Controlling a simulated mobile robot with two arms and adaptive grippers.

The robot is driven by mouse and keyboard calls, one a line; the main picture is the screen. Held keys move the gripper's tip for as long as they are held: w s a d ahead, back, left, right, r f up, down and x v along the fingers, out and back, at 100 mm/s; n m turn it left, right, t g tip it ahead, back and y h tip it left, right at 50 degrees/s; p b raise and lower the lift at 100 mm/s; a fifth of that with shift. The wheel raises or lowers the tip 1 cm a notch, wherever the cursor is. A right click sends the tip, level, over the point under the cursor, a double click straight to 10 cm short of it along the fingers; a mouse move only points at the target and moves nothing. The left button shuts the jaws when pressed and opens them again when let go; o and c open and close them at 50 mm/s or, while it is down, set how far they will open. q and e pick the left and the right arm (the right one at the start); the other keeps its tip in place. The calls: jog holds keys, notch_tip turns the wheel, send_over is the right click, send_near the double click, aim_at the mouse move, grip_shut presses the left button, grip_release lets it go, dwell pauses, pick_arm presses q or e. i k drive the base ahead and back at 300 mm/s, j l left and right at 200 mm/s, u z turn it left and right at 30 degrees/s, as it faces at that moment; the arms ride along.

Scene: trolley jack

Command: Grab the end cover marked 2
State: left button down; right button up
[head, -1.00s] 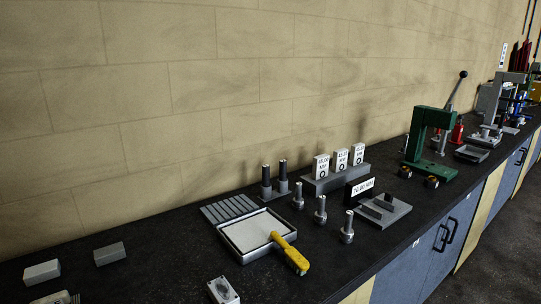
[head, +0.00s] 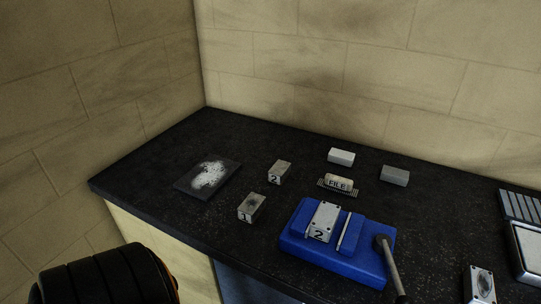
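Two things in the head view carry a 2. One is a small grey block (head: 279,172) standing on the dark bench, left of the middle. The other is a pale metal plate (head: 323,217) with dark holes, held tilted in a blue vise (head: 299,248), its 2 on the near face. I cannot tell for certain which is the end cover. A similar grey block marked 1 (head: 251,207) stands nearer the bench's front edge. Neither gripper shows; only a black rounded part of mine is at the lower left.
A dark plate with white powder (head: 207,175) lies at the left. A FILE-labelled piece (head: 338,184), a white block (head: 341,156) and a grey block (head: 395,175) lie behind the vise. The vise's handle (head: 390,265) sticks out right. Walls close the left and back.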

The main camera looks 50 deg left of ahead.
aim_at(322, 225)
jog(key=u, duration=1)
